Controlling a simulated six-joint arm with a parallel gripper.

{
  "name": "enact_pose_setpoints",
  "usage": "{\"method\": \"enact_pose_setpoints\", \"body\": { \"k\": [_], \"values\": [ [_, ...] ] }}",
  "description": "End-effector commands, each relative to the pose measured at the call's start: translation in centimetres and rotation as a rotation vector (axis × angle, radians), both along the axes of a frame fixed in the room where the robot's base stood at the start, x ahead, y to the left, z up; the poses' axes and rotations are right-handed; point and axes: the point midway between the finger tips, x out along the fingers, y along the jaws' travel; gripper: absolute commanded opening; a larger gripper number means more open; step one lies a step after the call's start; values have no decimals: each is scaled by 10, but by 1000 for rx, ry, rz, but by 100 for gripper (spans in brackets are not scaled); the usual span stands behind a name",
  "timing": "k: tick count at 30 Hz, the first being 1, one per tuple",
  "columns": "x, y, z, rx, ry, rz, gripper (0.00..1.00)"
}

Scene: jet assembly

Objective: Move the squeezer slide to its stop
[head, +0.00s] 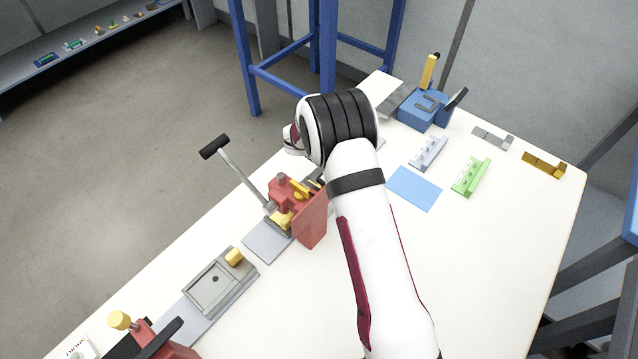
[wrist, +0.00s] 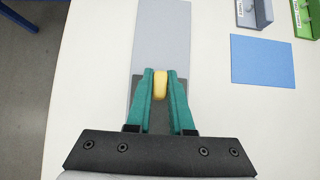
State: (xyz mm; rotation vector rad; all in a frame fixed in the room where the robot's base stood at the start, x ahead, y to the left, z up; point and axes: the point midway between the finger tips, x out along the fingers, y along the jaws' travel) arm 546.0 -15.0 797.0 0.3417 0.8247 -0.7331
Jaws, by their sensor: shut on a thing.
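My gripper (wrist: 160,75) has two teal fingers and is shut on a yellow knob (wrist: 159,88) in the wrist view. The knob appears to be the handle of the squeezer slide. It stands over a dark grey part on a long light grey plate (wrist: 162,40) that runs forward from the fingers. The slide's body is mostly hidden by the fingers and the gripper's dark mount, and its stop cannot be made out. In the head view my arm hides the gripper and the knob.
A red fixture (head: 312,220) with a raised lever (head: 240,175) stands left of my arm. A grey tray fixture (head: 215,285) is nearer. A blue sheet (head: 415,188), a pale part (head: 428,152) and a green part (head: 470,177) lie right. A blue fixture (head: 422,108) stands behind.

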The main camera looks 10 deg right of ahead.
Motion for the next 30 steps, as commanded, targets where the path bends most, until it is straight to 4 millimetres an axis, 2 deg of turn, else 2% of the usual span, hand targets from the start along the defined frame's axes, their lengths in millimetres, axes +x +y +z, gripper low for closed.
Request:
{"method": "enact_pose_setpoints", "body": {
  "k": [1,2,4,5,13,24,30],
  "values": [
    [0,0,0,0,0,-1,0],
    [0,0,0,0,0,-1,25],
    [0,0,0,0,0,-1,38],
    [0,0,0,0,0,-1,40],
    [0,0,2,0,-1,-1,40],
    [1,0,47,0,-2,0,40],
    [0,0,50,-1,1,-1,40]
  ]
}}
